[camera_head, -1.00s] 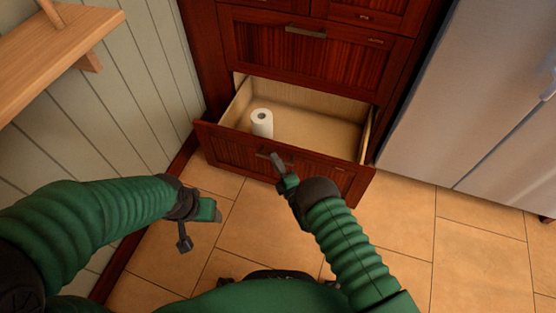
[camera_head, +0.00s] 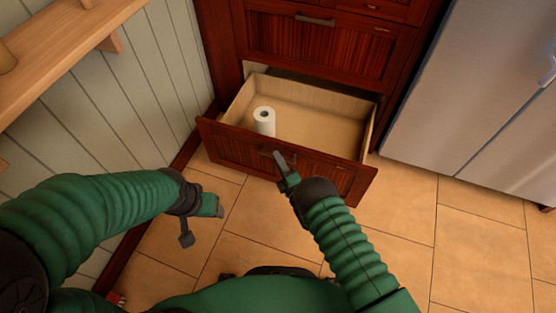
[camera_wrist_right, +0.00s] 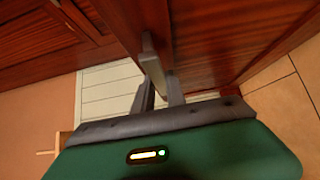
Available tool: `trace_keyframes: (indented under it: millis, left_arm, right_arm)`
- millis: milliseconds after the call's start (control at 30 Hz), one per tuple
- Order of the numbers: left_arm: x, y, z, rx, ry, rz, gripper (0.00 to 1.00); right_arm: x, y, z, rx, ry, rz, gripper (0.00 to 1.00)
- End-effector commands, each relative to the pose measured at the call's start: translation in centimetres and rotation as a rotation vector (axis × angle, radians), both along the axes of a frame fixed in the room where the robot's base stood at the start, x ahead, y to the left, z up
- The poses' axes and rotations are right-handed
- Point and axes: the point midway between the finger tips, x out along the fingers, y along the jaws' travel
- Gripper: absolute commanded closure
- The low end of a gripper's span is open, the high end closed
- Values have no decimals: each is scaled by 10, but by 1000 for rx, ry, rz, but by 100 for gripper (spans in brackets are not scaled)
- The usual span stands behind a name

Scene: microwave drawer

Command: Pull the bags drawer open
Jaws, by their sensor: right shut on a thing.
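The bags drawer (camera_head: 325,171) is the low red-brown wooden drawer, pulled well out of the cabinet with its pale inside showing. A white paper roll (camera_head: 264,121) stands upright inside it, toward the left. My right gripper (camera_head: 281,160) is at the middle of the drawer front, shut on the drawer's handle. In the right wrist view the grey bar handle (camera_wrist_right: 152,62) lies between the fingers of my right gripper (camera_wrist_right: 160,92). My left gripper (camera_head: 202,222) hangs over the floor to the left of the drawer, holding nothing I can see; its jaw opening is unclear.
A closed upper drawer (camera_head: 325,48) is above the open one. A steel fridge (camera_head: 460,90) stands at the right. A wooden shelf (camera_head: 60,45) juts from the panelled wall at the left. Tiled floor (camera_head: 400,225) is clear before the drawer.

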Motion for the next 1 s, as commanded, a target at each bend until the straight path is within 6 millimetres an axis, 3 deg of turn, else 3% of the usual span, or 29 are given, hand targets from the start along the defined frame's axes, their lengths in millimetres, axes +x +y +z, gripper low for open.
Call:
trace_keyframes:
  millis: [33, 67, 200, 500, 633, 1000]
  left_arm:
    - [0, 0, -1, 0, 0, 0, 36]
    - [0, 0, -1, 0, 0, 0, 36]
    - [0, 0, -1, 0, 0, 0, 36]
    - [0, 0, 1, 0, 0, 0, 36]
    - [0, 0, 9, 0, 0, 0, 36]
    - [0, 0, 53, 0, 0, 0, 36]
  right_arm:
    - [-2, -4, -6, -8, 14, -7, 100]
    - [-2, -4, -6, -8, 14, -7, 81]
    - [-1, -3, -5, -6, 10, -5, 63]
    - [-1, -1, -1, -3, 4, -2, 62]
    - [-12, -7, 1, -5, 7, -2, 62]
    - [-103, -54, 2, -8, 11, -3, 62]
